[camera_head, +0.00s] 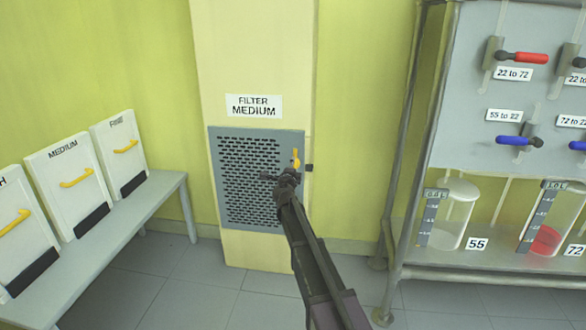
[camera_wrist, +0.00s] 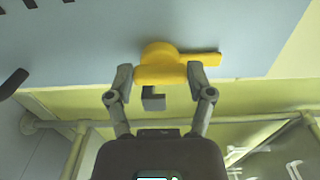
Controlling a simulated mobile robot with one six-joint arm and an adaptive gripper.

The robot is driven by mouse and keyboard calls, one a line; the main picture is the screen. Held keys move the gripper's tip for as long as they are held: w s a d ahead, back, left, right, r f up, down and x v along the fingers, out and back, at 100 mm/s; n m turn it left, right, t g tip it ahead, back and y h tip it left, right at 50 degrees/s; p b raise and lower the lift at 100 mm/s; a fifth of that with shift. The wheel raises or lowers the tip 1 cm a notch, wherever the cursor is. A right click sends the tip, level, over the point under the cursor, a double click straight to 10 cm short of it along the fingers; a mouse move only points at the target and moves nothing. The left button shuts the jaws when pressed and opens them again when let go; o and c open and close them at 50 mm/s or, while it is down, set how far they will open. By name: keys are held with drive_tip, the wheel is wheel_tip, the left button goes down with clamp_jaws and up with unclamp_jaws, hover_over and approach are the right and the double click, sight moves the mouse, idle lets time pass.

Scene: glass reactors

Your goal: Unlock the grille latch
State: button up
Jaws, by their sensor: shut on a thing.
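The grille (camera_head: 247,185) is a blue-grey perforated panel on the cream column, under a "FILTER MEDIUM" label (camera_head: 253,106). Its yellow latch (camera_head: 296,157) sits at the upper right edge of the panel. In the wrist view the latch (camera_wrist: 162,62) shows a rounded hub, with one part between my fingers and another part reaching right. My gripper (camera_head: 284,176) is at the latch. In the wrist view the gripper's fingertips (camera_wrist: 160,76) are on either side of the yellow part and shut on it. A small dark grey catch (camera_wrist: 153,98) shows beside the latch.
A bench (camera_head: 160,207) on the left holds white filter panels with yellow handles, one marked MEDIUM (camera_head: 73,184). On the right stands a metal rack (camera_head: 405,220) with red and blue valves and glass vessels. The floor (camera_head: 190,280) in front of the column is clear apart from my arm.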

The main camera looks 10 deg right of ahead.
drive_tip(key=shift+w, duration=0.1)
idle(0.4)
drive_tip(key=o, duration=1.1)
drive_tip(key=shift+s, duration=0.2)
drive_tip(key=v, duration=1.1)
drive_tip(key=shift+s, duration=0.35)
drive_tip(key=shift+a, duration=0.15)
